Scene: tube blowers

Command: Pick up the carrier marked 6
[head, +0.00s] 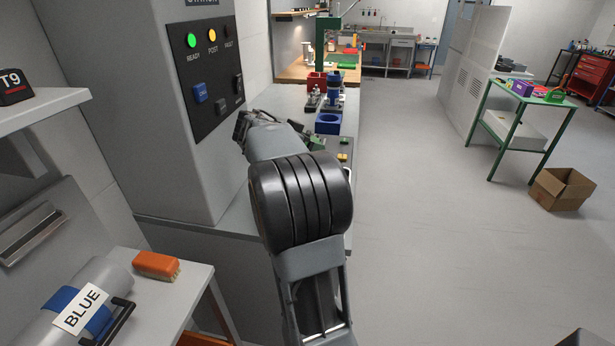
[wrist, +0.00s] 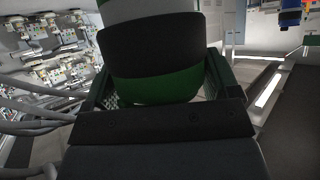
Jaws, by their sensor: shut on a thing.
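In the wrist view, a cylindrical carrier (wrist: 155,52) with white, black and green bands sits between the two dark green fingers of my gripper (wrist: 158,75). The fingers press on its sides, and my gripper is shut on it. The upper end of the carrier is cut off by the frame edge. No number shows on the visible part, so I cannot tell if it is the one marked 6. In the head view my arm reaches over the counter beside the grey station, and its end is too small and overlapped to make out the carrier.
The station panel (head: 206,75) has green and yellow lights lit. A blue square holder (head: 328,123) and a red block (head: 316,81) stand on the counter beyond my arm. A cylinder labelled BLUE (head: 70,310) lies near left. The floor at right is open; a cardboard box (head: 562,190) stands there.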

